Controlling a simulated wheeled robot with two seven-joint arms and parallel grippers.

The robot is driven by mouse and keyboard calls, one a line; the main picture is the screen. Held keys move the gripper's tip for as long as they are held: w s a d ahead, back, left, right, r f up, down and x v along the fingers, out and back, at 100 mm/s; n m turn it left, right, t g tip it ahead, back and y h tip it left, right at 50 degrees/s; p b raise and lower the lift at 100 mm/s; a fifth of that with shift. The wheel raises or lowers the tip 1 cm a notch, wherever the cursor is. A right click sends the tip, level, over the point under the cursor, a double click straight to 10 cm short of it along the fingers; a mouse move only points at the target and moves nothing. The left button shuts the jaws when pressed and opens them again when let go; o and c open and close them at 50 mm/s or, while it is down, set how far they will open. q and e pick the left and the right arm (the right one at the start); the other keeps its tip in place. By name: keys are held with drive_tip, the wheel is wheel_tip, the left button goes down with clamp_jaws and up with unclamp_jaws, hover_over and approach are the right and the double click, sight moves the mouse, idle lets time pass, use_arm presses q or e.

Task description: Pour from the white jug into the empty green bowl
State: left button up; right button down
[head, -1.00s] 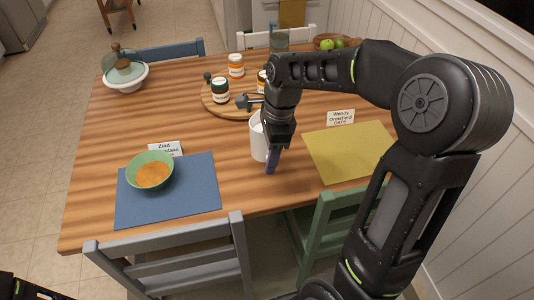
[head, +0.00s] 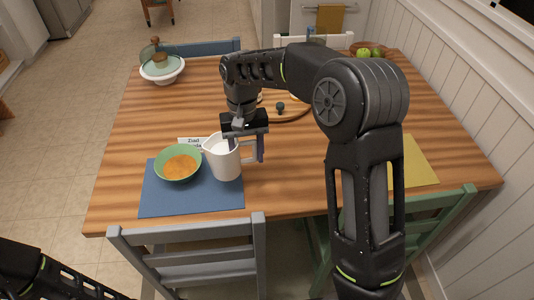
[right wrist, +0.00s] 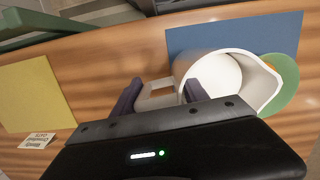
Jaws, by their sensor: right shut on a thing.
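The white jug (head: 223,160) is upright beside the green bowl, its spout towards the bowl. Its inside looks white in the right wrist view (right wrist: 215,75). My right gripper (head: 250,148) is shut on the jug's handle; the two purple fingers sit on either side of the handle in the right wrist view (right wrist: 160,92). The green bowl (head: 178,150) stands on the blue mat (head: 180,202) and holds something orange. The jug partly hides the bowl in the right wrist view (right wrist: 288,85). My left gripper is not in view; only part of my left arm shows.
A name card (head: 192,143) stands behind the bowl. A round wooden board (head: 290,114) is partly hidden behind my arm. A yellow mat (head: 412,165) lies at right. A lidded white bowl (head: 163,74) stands at the back left. A grey chair (head: 190,232) and green chair (head: 455,208) stand in front.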

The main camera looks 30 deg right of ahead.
drive_tip(key=a+n, duration=0.1)
drive_tip(key=w+a+n, duration=0.1)
drive_tip(key=n, duration=0.1)
drive_tip(key=shift+f, duration=0.15)
